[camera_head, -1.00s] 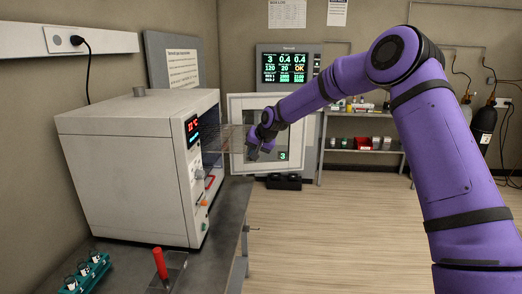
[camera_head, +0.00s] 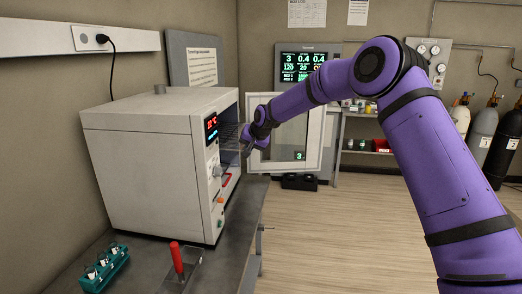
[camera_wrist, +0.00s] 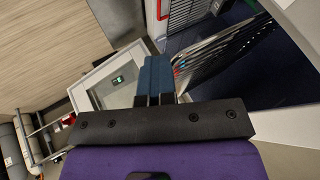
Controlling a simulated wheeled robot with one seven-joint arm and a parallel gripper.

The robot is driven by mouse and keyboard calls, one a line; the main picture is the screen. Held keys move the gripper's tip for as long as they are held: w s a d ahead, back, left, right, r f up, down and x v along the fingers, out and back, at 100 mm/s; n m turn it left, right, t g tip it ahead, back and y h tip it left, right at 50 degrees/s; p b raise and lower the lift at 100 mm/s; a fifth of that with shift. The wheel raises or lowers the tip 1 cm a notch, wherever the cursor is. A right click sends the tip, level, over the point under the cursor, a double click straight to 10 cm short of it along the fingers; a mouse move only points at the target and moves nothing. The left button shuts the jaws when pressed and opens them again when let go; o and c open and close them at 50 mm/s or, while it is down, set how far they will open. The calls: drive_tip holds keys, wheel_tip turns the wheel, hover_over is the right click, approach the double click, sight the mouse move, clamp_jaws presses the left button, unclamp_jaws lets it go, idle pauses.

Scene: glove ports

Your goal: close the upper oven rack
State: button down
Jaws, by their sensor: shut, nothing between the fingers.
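The white oven (camera_head: 150,150) stands on the bench, its open front facing right. A wire rack (camera_head: 230,133) lies at the upper part of the opening and sticks out a little past the oven's front edge. The rack's wires also show in the wrist view (camera_wrist: 215,55), right of the fingers. My gripper (camera_head: 247,149) is at the rack's outer end, shut and empty. Its blue fingertips (camera_wrist: 154,73) show side by side in the wrist view. I cannot tell whether they touch the rack.
A grey bench (camera_head: 225,235) carries a teal tube rack (camera_head: 104,268) and a red-handled tool (camera_head: 176,258) in front of the oven. A white framed door with a 3 (camera_head: 290,140) stands behind my gripper. The floor to the right is clear.

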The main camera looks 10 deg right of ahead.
sight(230, 148)
drive_tip(key=a, duration=0.2)
drive_tip(key=w+a, duration=0.1)
drive_tip(key=a, duration=0.1)
drive_tip(key=w+a, duration=0.1)
drive_tip(key=a, duration=0.1)
drive_tip(key=shift+a, duration=0.4)
drive_tip(key=shift+d, duration=0.15)
